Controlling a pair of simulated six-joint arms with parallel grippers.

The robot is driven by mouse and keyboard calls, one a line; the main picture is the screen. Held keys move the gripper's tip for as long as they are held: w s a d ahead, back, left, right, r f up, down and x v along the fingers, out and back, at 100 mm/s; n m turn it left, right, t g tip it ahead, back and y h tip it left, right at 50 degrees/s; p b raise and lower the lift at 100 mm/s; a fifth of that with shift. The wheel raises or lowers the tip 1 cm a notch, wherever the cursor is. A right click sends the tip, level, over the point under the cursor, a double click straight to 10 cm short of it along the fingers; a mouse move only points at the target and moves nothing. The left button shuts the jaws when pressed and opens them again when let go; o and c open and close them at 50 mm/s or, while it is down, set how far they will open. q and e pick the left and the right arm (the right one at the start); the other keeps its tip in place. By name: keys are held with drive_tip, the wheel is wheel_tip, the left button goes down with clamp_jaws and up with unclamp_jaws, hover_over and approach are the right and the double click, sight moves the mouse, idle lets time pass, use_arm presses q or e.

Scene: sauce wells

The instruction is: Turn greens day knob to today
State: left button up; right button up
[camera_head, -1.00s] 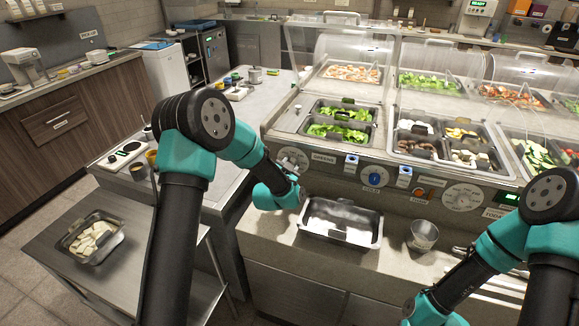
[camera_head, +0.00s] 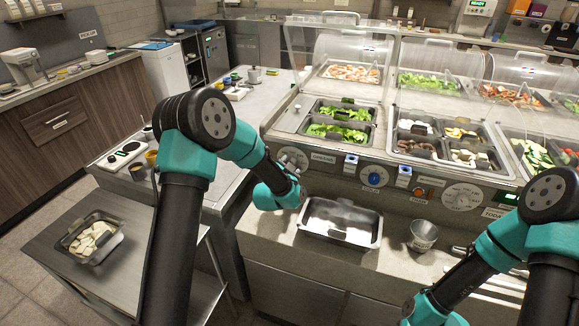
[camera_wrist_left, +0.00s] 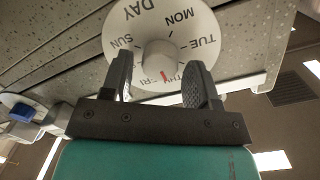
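The greens day knob is a pale round knob (camera_wrist_left: 160,57) on a white dial (camera_wrist_left: 190,22) marked with days, in the left wrist view. Its red pointer is near THU and FRI. My left gripper (camera_wrist_left: 162,70) has one finger on each side of the knob, with gaps showing, so it looks open around it. A green-lit display (camera_head: 511,198) above a TODAY label is at the right. My right gripper's fingers are not visible.
A blue knob (camera_head: 375,178) and another white dial (camera_head: 462,196) sit along the same panel. A steel pan (camera_head: 340,236) and a metal cup (camera_head: 423,235) stand on the ledge below. Food wells (camera_head: 339,132) are above the panel.

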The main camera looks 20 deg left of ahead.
use_arm(q)
drive_tip(key=shift+o, duration=0.4)
drive_tip(key=s+a+r, duration=0.1)
drive_tip(key=s, duration=1.6)
drive_tip(key=shift+s+r, duration=0.15)
drive_tip(key=shift+r, duration=0.15)
drive_tip(key=shift+a, duration=0.1)
